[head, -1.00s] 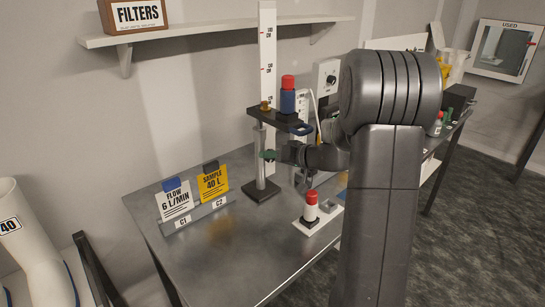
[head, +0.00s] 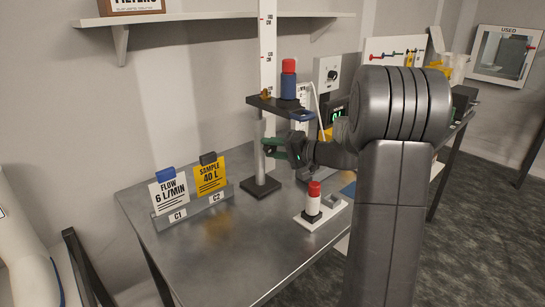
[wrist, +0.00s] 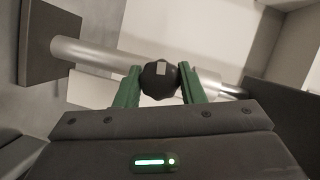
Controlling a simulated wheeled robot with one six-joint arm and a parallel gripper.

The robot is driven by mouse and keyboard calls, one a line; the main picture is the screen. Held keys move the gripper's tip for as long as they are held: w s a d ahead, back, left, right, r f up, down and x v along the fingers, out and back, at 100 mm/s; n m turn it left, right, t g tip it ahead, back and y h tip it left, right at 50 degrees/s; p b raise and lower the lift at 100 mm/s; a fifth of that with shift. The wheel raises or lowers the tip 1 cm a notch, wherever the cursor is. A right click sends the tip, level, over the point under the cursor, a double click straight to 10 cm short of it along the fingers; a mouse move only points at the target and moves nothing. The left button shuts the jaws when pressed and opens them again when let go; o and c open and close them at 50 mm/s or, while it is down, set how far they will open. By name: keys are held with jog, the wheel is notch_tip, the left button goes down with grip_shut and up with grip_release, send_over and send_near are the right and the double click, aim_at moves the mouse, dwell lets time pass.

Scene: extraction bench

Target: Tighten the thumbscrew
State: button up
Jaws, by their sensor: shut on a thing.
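The thumbscrew (wrist: 160,75) is a dark round knob with a pale mark on its face, seen in the wrist view in front of the metal post (wrist: 85,53). My gripper (wrist: 160,84) has its green fingers shut on the knob, one on each side. In the head view my gripper (head: 270,147) is at the post of the stand (head: 260,155), below the dark carriage (head: 268,102). The knob itself is hidden there.
A red-and-white bottle (head: 314,198) stands on a white plate to the right of the stand base. Cards reading FLOW 6 L/MIN (head: 168,192) and SAMPLE 40 L (head: 210,177) stand at left. The front of the steel bench (head: 235,250) is clear.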

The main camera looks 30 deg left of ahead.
jog(key=m+y+b, duration=0.1)
jog(key=m, duration=0.1)
jog(key=m+b, duration=0.1)
jog(key=m, duration=0.2)
jog(key=shift+f+g+y, duration=0.2)
jog(key=shift+g+y, duration=0.1)
jog(key=shift+y, duration=0.1)
jog(key=shift+m+t+y+b, duration=0.5)
jog(key=shift+m+y+b, duration=0.35)
jog(key=shift+m, duration=1.45)
jog(key=o, duration=1)
